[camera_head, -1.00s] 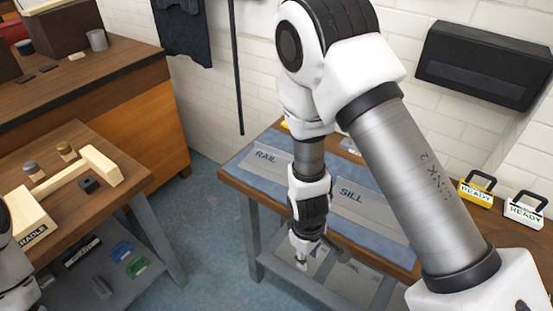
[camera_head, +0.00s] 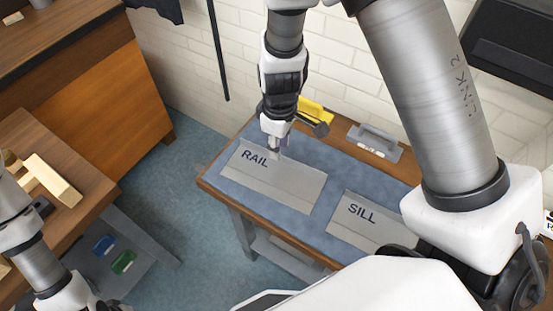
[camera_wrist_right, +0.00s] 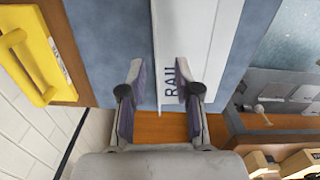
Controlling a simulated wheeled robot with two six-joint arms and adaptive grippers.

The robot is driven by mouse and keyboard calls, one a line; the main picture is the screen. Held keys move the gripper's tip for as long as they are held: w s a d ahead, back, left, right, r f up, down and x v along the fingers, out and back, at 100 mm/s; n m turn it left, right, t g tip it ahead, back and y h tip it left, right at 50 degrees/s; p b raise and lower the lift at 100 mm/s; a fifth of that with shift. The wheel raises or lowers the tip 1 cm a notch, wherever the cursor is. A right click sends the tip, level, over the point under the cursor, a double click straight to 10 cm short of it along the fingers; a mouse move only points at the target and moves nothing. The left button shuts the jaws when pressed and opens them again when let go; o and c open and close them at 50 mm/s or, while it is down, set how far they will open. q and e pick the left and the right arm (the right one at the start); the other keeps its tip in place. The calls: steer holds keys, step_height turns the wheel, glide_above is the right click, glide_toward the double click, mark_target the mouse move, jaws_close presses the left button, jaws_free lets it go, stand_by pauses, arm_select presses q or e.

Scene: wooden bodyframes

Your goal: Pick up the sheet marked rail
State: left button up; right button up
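The light grey sheet marked RAIL (camera_head: 285,185) lies flat on the blue mat at the left of the workbench. My right gripper (camera_head: 272,156) is over its far left edge, close to the lettering. In the right wrist view the right gripper (camera_wrist_right: 159,70) is open, with one long edge of the RAIL sheet (camera_wrist_right: 195,25) running between its fingers. One finger is over the mat and the other over the sheet; contact cannot be told. A second sheet marked SILL (camera_head: 362,222) lies to the right. My left arm shows at lower left; its fingers cannot be made out.
A yellow handled tool (camera_head: 316,110) and a grey handled tool (camera_head: 378,143) stand behind the sheets near the brick wall. The yellow one also shows in the wrist view (camera_wrist_right: 30,65). Another wooden table (camera_head: 70,150) is at left. Blue mat (camera_head: 317,220) is bare between the sheets.

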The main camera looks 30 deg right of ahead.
mark_target(282, 156)
steer(key=f, duration=0.2)
steer(key=d+f, duration=0.1)
steer(key=f, duration=0.1)
steer(key=shift+f, duration=0.35)
steer(key=shift+w+f, duration=0.1)
steer(key=shift+f, duration=0.05)
steer(key=shift+s+a+r, duration=0.15)
steer(key=shift+s+r, duration=0.05)
steer(key=shift+c, duration=0.7)
jaws_close()
